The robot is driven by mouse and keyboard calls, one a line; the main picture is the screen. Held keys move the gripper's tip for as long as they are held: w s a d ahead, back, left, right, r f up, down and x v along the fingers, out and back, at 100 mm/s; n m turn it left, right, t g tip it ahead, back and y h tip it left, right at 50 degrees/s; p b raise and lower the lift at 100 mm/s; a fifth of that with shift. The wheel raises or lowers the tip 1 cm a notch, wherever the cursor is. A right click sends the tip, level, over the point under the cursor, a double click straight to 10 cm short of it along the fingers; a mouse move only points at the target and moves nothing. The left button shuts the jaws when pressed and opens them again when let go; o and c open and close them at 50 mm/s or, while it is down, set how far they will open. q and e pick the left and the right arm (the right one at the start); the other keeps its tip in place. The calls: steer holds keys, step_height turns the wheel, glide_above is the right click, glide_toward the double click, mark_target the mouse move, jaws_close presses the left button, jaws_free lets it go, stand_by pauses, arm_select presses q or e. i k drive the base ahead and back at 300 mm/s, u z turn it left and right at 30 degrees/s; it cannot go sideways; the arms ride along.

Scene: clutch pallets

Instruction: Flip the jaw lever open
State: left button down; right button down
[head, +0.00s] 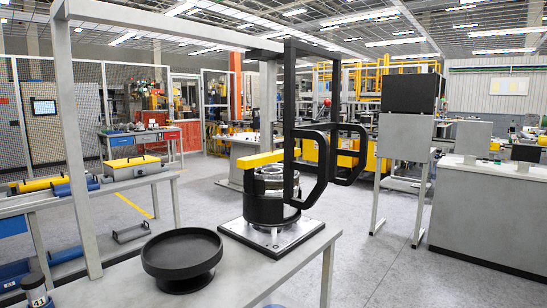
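A clutch fixture stands on the grey workbench (130,280). It has a square metal base plate (291,237), a black round body (264,208) and a shiny silver ring (276,174) on top. A yellow bar (258,159) sticks out to the left at the ring's upper edge. A black hanging frame (291,110) with two looped handles (312,175) comes down over the fixture and hides part of its right side. I cannot tell for sure which part is the jaw lever, nor whether it is open. Neither of my grippers shows.
A black round dish (183,252) on a foot sits on the bench, left of the fixture. Grey gantry posts (74,130) rise at the left. A side table with a yellow-topped case (131,165) stands beyond. A grey cabinet (490,215) is at the right, with open floor between.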

mark_target(327, 101)
steer(key=z, duration=0.5)
steer(key=i, duration=0.65)
steer(key=z, duration=0.5)
steer(key=i, duration=1)
steer(key=u, duration=1)
steer(key=i, duration=0.4)
steer(key=u, duration=0.35)
